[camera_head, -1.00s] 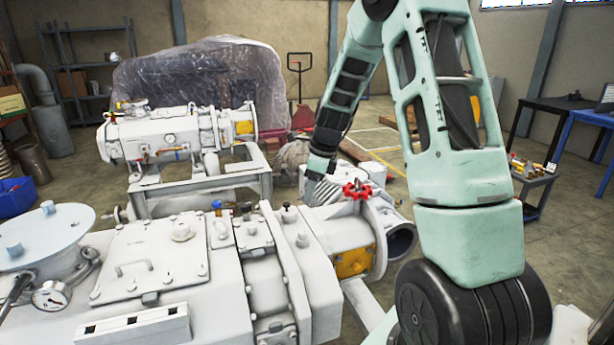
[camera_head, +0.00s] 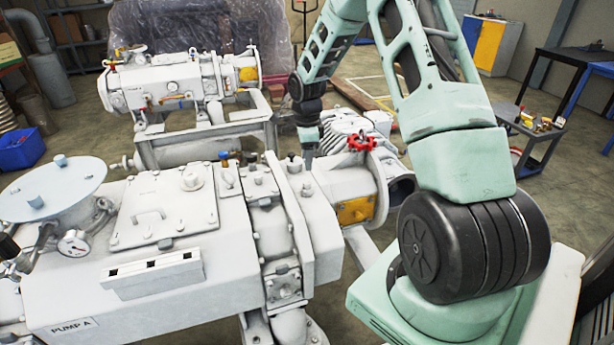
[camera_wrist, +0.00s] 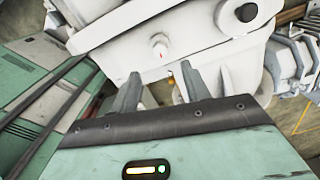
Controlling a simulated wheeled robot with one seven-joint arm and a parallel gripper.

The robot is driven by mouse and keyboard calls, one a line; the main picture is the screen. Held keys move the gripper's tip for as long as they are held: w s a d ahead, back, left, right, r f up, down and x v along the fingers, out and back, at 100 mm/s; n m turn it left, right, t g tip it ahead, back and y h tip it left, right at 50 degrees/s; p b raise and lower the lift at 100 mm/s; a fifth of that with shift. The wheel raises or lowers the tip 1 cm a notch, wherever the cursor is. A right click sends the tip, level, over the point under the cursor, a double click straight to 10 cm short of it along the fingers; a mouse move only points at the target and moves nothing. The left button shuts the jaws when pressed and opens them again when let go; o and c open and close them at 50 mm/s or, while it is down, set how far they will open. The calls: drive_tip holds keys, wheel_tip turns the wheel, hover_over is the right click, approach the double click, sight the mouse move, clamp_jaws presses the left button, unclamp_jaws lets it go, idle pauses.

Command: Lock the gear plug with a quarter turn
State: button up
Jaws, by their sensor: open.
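The white pump (camera_head: 215,240) labelled PUMP A fills the lower left of the head view. In the wrist view its white body (camera_wrist: 130,45) lies just ahead of my gripper (camera_wrist: 158,76). The two grey fingers are apart with nothing held between them. A white round plug with a small red mark (camera_wrist: 160,48) shows just beyond the fingertips, apart from them. A black round knob (camera_wrist: 246,12) is at the upper right. I cannot tell for sure which is the gear plug. In the head view my gripper (camera_head: 308,153) hangs behind the pump's end; its fingertips are partly hidden.
A red handwheel (camera_head: 362,142) sits on the pump's outlet, close right of my gripper. A blue-capped fitting (camera_head: 224,158) and a black-topped fitting (camera_head: 291,159) stand on the pump. A second pump (camera_head: 170,82) stands behind. A tool cart (camera_head: 535,125) is at the right.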

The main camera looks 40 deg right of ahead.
sight(307, 182)
wheel_tip(307, 182, down, 9)
drive_tip(key=shift+r+p, duration=0.2)
drive_tip(key=shift+p, duration=0.5)
clamp_jaws()
